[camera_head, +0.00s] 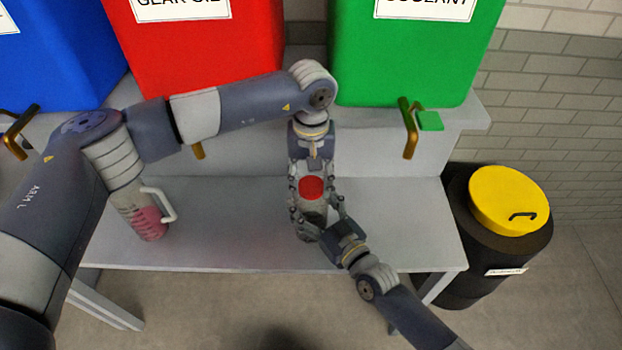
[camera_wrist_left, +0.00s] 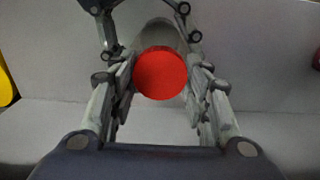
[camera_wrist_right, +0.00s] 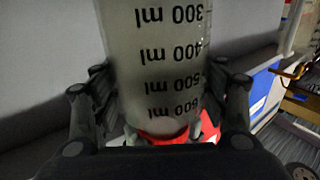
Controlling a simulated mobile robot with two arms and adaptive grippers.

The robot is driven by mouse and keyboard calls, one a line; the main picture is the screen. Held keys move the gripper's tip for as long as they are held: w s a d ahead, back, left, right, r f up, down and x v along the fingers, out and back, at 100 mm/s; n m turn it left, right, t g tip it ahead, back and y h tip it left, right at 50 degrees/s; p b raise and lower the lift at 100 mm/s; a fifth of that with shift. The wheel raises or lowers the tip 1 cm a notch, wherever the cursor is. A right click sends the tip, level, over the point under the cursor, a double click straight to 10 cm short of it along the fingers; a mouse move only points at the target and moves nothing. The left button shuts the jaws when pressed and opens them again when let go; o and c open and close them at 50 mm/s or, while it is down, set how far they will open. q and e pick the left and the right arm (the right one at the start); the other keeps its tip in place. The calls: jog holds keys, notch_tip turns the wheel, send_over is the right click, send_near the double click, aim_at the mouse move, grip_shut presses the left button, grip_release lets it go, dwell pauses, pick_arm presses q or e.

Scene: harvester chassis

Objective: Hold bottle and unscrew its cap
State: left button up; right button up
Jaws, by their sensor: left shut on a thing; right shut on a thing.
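The bottle (camera_head: 316,208) is at the middle, above the bench, mostly hidden by the grippers in the head view. Its red cap (camera_head: 311,187) is on it and faces up toward the head camera. In the right wrist view the clear bottle (camera_wrist_right: 160,60) shows black ml marks, upside down, with the red cap (camera_wrist_right: 165,137) at the bottom. My left gripper (camera_wrist_left: 160,85) is shut on the cap (camera_wrist_left: 160,72), with a finger on each side. My right gripper (camera_head: 320,214) is shut on the bottle's body, below the cap.
A jug (camera_head: 141,213) with pink liquid and a white handle stands on the grey bench (camera_head: 240,235) at left. Blue (camera_head: 65,60), red (camera_head: 205,50) and green (camera_head: 415,50) tanks with taps stand behind. A black bin with a yellow lid (camera_head: 500,190) stands at right.

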pick_arm(q)
jog(key=n, duration=1.1)
jog(key=shift+n, duration=0.3)
jog(key=n, duration=0.3)
jog(key=shift+n, duration=0.4)
jog(key=n, duration=0.3)
jog(key=shift+n, duration=0.4)
jog(key=n, duration=0.3)
jog(key=shift+n, duration=0.3)
jog(key=n, duration=0.3)
jog(key=shift+n, duration=0.3)
jog(key=n, duration=0.3)
jog(key=shift+n, duration=0.4)
